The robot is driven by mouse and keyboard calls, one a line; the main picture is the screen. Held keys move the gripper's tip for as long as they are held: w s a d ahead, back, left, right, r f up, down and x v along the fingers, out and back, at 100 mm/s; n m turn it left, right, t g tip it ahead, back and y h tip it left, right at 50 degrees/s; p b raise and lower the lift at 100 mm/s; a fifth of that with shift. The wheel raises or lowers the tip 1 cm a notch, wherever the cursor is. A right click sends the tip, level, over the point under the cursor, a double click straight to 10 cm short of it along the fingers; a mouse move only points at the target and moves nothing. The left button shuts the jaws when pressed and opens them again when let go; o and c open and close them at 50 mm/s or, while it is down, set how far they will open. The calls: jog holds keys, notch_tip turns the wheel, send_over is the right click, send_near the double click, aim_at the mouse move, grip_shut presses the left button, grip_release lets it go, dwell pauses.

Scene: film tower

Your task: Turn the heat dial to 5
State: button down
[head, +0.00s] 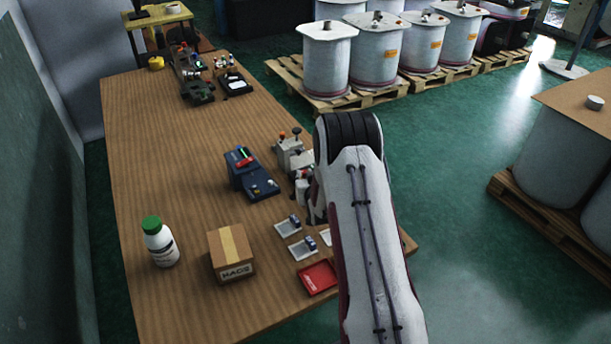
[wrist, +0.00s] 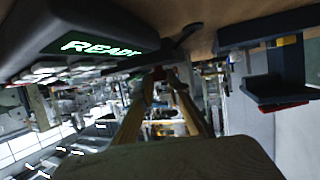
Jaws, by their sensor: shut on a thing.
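My gripper shows in the wrist view (wrist: 158,78) as two tan fingers closing toward each other. They are shut on a small dark part, which looks like the heat dial (wrist: 165,62), though its scale and number cannot be read. A dark unit with a lit READY display (wrist: 100,47) is close by at upper left in the wrist view. In the head view my arm hides most of the gripper and the dial.
A blue device with a small screen (head: 250,174) stands left of the grey machine. Nearer are a red tray (head: 317,277), a cardboard box (head: 231,253) and a green-capped bottle (head: 159,242). The wooden table (head: 150,120) is clear at its far left.

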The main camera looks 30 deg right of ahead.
dwell(0.3)
jog(key=c, duration=1.9)
grip_release()
jog(key=shift+s, duration=0.1)
jog(key=shift+v, duration=5.9)
